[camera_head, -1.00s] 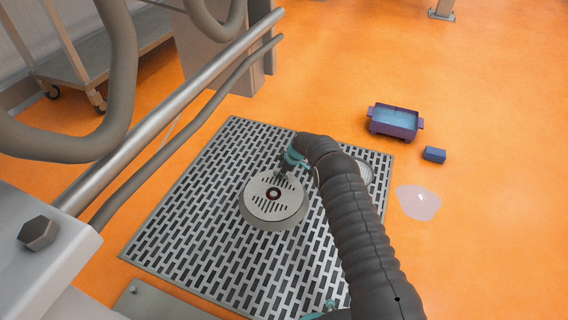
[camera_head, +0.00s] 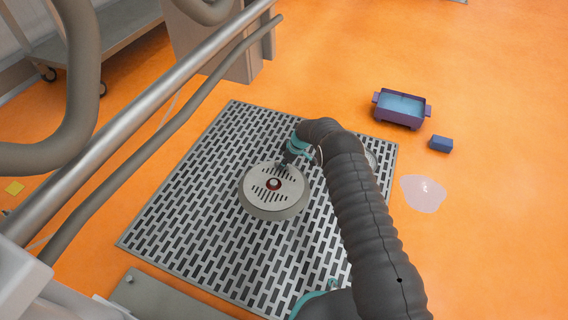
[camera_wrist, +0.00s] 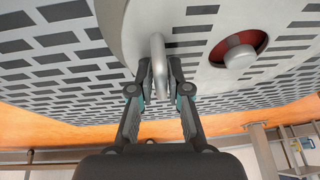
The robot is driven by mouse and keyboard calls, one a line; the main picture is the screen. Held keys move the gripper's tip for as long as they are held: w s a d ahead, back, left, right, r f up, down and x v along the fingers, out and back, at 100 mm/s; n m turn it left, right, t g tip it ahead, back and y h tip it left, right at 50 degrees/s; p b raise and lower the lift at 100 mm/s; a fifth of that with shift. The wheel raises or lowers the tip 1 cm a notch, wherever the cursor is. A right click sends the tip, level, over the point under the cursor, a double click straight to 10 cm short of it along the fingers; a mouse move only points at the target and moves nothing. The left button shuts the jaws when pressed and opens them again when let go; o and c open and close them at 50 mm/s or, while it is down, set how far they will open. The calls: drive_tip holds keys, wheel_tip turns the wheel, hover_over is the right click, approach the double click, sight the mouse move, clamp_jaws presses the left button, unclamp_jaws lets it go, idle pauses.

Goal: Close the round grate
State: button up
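The round grate (camera_head: 272,188) is a pale slotted disc with a dark red ring and a knob at its centre. It sits on a thick round base on the square slotted floor grating (camera_head: 185,215). In the wrist view the round grate (camera_wrist: 205,42) fills the upper middle, with a metal loop handle (camera_wrist: 159,62) near its edge. My gripper (camera_wrist: 160,72) has its fingers closed in on both sides of this handle. In the head view my gripper (camera_head: 288,158) is at the far edge of the round grate, partly hidden by my arm.
A purple bin (camera_head: 402,109) with blue contents, a small blue block (camera_head: 441,144) and a pale puddle (camera_head: 423,193) lie on the orange floor at right. Metal pipes (camera_head: 140,115) cross the left side.

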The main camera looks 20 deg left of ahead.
drive_tip(key=shift+o, duration=1.1)
drive_tip(key=shift+f, duration=0.1)
drive_tip(key=shift+r, duration=0.2)
drive_tip(key=v, duration=1.1)
drive_tip(key=shift+d+r, duration=0.2)
drive_tip(key=shift+r, duration=0.15)
